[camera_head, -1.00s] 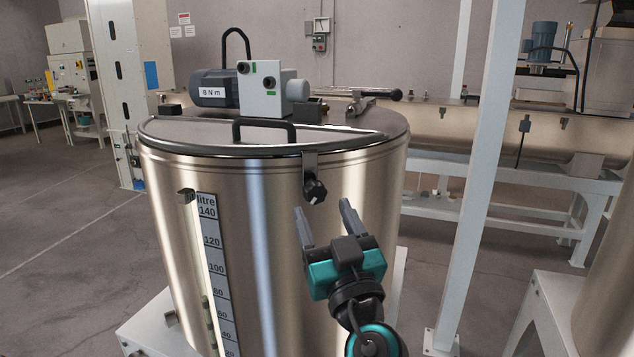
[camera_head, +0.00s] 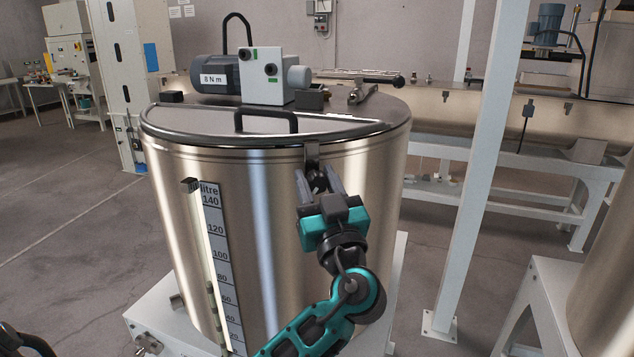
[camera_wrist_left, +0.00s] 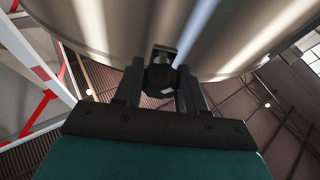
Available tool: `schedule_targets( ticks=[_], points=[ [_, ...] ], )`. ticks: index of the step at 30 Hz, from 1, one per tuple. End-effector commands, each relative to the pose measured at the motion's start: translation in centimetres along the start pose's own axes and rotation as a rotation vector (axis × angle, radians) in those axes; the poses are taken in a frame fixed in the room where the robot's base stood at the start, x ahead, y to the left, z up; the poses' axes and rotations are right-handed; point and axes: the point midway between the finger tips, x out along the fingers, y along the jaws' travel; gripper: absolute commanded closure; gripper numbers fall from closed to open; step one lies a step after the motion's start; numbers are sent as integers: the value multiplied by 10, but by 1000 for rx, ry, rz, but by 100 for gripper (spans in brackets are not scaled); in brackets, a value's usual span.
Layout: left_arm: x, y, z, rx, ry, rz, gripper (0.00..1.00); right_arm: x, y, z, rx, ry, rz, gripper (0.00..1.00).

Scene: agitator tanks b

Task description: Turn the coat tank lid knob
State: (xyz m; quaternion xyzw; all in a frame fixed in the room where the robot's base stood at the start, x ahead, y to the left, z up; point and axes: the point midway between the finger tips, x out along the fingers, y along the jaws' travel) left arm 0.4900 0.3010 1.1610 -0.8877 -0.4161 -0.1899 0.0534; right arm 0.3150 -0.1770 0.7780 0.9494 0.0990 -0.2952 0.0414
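The coat tank (camera_head: 280,220) is a large steel drum with a flat lid (camera_head: 200,125) and a black handle (camera_head: 265,120) on the lid. The black lid knob (camera_head: 318,184) hangs from a bracket below the rim at the front right. My teal and black left gripper (camera_head: 320,186) reaches up to the knob from below. In the left wrist view the knob (camera_wrist_left: 160,77) sits between the two fingers, with one finger on each side. The fingers stand apart, and small gaps seem to show beside the knob; firm contact cannot be made out. My right gripper is not in view.
A motor unit marked 8 N m (camera_head: 215,82) stands on the lid. A white post (camera_head: 475,170) rises right of the tank. A level scale (camera_head: 215,240) runs down the tank's front left. Open floor lies to the left.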

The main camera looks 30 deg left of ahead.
Motion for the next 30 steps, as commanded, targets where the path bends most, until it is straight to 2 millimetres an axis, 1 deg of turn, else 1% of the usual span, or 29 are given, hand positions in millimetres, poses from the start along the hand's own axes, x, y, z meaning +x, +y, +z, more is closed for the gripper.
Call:
schedule_targets(
  ticks=[1, 7, 9, 14, 20, 26, 30],
  points=[
    [0, 0, 0, 0, -1, 0, 67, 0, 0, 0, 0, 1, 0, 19],
    [0, 0, 0, 0, -1, 0, 86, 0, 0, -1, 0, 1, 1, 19],
    [0, 0, 0, 0, -1, 0, 90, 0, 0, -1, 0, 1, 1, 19],
    [-1, 0, 1, 8, -1, 3, 91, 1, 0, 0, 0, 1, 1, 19],
    [-1, -1, 1, 65, -1, 28, 91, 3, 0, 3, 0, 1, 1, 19],
    [-1, -1, 2, 190, -1, 80, 91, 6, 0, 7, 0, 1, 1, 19],
    [-1, -1, 1, 308, -2, 128, 91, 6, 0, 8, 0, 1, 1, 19]
  ],
)
